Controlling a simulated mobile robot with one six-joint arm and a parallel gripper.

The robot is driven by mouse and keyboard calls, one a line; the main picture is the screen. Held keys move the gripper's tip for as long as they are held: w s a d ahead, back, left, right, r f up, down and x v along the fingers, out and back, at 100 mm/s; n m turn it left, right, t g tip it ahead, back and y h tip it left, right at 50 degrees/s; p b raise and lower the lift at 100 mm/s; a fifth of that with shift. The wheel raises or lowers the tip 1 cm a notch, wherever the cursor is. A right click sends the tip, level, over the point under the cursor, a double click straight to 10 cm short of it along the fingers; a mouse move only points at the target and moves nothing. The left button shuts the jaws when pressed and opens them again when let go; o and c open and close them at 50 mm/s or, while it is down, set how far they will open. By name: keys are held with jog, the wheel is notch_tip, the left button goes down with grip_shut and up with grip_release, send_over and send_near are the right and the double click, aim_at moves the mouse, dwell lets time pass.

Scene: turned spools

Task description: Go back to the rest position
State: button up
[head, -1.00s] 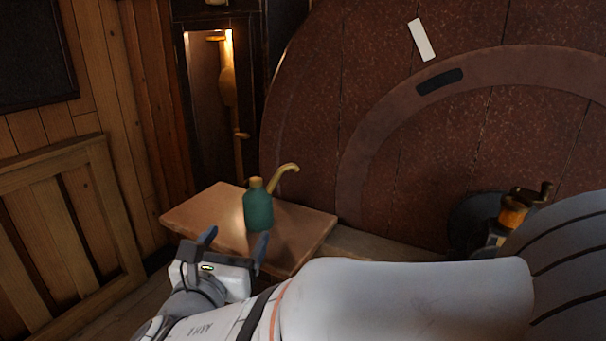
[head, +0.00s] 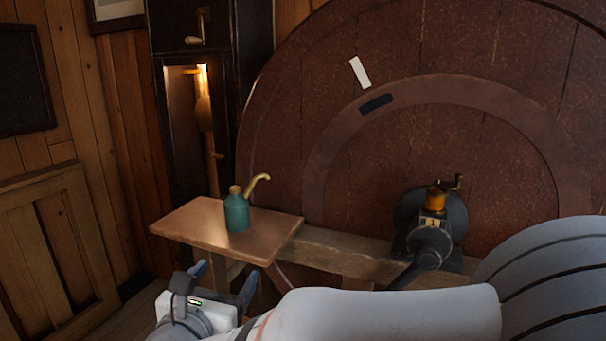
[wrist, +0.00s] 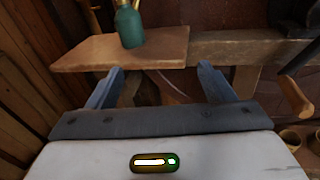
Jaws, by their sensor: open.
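My gripper (head: 222,279) is open and empty in the head view, in front of and below the front edge of a small wooden table. In the wrist view its two blue-grey fingers (wrist: 160,84) stand wide apart with nothing between them. A green oil can (head: 236,212) with a brass spout stands upright on the wooden tabletop (head: 188,232), apart from the gripper. The can also shows at the top of the wrist view (wrist: 130,27), with its top cut off.
A wooden bench (head: 342,256) runs right from the table and carries a dark cranked device (head: 430,225) with an orange part. A large red-brown disc (head: 420,60) stands behind. A tall dark case (head: 180,120) and wood-panelled wall are at left. Round containers (wrist: 291,138) lie low at right.

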jog(key=d+f+m+g+h+p, duration=0.2)
jog(key=d+m+g, duration=0.35)
jog(key=d, duration=0.45)
jog(key=d+f+m+g+h+p, duration=0.2)
jog(key=d+m+g+h, duration=0.15)
jog(key=d+m, duration=0.5)
jog(key=s+d+m+g+y+p, duration=0.4)
jog(key=s+d+m+y, duration=0.4)
jog(key=m, duration=1.1)
jog(key=shift+s+d+g, duration=0.7)
jog(key=shift+s+d, duration=0.1)
jog(key=shift+s, duration=0.25)
jog(key=shift+y, duration=0.25)
jog(key=shift+c, duration=0.2)
